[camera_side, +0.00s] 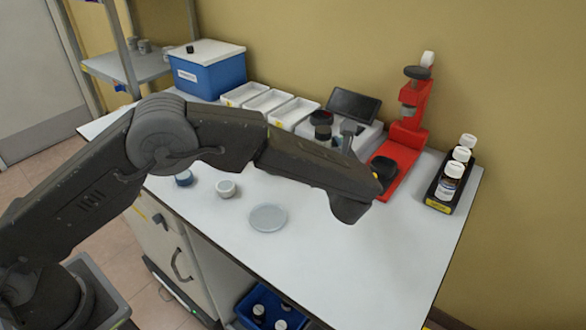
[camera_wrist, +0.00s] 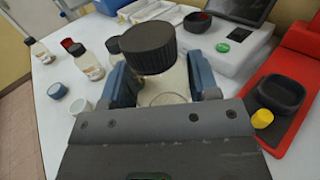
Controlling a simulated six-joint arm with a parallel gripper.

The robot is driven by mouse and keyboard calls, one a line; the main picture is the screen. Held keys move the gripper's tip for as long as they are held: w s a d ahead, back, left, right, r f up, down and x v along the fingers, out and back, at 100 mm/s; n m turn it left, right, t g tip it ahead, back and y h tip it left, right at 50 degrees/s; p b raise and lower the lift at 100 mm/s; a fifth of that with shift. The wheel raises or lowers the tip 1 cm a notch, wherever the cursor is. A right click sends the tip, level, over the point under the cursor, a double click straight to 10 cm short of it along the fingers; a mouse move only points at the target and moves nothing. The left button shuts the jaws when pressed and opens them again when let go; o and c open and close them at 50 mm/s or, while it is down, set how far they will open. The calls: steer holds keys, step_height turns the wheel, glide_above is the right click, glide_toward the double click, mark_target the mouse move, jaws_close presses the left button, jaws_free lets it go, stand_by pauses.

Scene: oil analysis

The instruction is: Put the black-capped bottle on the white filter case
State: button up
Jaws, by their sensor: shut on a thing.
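My gripper (camera_wrist: 160,85) is shut on the black-capped bottle. In the wrist view the wide black cap (camera_wrist: 148,46) stands above the two blue fingers, with the clear-to-pale body (camera_wrist: 172,76) between them. A small round white case (camera_side: 226,188), likely the filter case, sits on the bench left of my gripper. It also shows at lower left in the wrist view (camera_wrist: 79,106).
A blue-lidded jar (camera_side: 184,178) stands beside the white case, and a clear dish (camera_side: 268,217) lies nearer the front. A red stand (camera_side: 404,155) and a rack of white-capped bottles (camera_side: 440,200) are right. White trays (camera_side: 268,102) line the back. The front right is clear.

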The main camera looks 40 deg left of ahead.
steer(key=shift+a+r, duration=0.15)
steer(key=shift+r, duration=0.1)
steer(key=s+a+r+n+g+y, duration=0.2)
steer(key=s+a, duration=0.7)
steer(key=a, duration=0.5)
steer(key=s+a+r+n+g+y, duration=0.1)
steer(key=s+a+r+n+g, duration=0.15)
steer(key=s+a, duration=0.95)
glide_above(225, 185)
step_height(225, 185, down, 8)
steer(key=shift+f+m, duration=0.45)
steer(key=shift+f, duration=1.5)
steer(key=o, duration=1)
steer(key=shift+f, duration=0.15)
